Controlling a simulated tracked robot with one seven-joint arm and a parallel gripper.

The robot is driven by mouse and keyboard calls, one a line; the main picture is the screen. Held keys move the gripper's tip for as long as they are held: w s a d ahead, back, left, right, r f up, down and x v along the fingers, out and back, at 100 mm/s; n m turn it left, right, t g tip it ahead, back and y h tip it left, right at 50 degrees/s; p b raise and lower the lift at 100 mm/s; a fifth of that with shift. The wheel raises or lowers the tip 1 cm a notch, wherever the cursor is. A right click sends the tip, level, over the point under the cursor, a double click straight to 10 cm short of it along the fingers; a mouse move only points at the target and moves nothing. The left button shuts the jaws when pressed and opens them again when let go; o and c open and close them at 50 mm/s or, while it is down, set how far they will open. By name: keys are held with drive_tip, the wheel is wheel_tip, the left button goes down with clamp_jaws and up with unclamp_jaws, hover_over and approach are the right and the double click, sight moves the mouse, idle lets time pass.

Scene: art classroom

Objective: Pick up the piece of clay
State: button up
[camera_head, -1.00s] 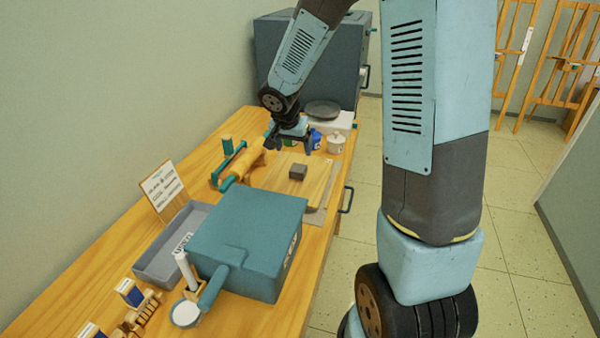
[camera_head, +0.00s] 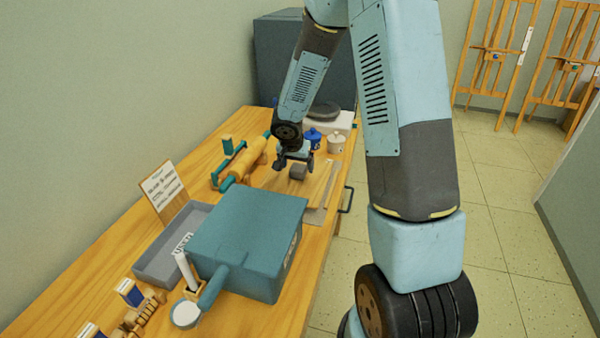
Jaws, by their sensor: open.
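The piece of clay (camera_head: 298,172) is a small grey-brown block on a wooden board (camera_head: 318,184) on the table. My gripper (camera_head: 294,165) points down, open, just above and slightly left of the clay in the picture. Its fingers overlap the clay's upper edge in view. I cannot tell whether they touch it.
A teal box (camera_head: 250,235) stands in front of the board, with a grey tray (camera_head: 160,262) to its left. A yellow rolling pin (camera_head: 248,158) lies left of the board. A blue jar (camera_head: 313,138) and a white jar (camera_head: 336,143) stand behind it. A sign (camera_head: 163,186) stands near the wall.

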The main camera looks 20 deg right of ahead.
sight(298, 171)
drive_tip(key=shift+x, duration=1.45)
drive_tip(key=shift+c, duration=0.3)
drive_tip(key=c, duration=1.1)
drive_tip(key=shift+r, duration=0.1)
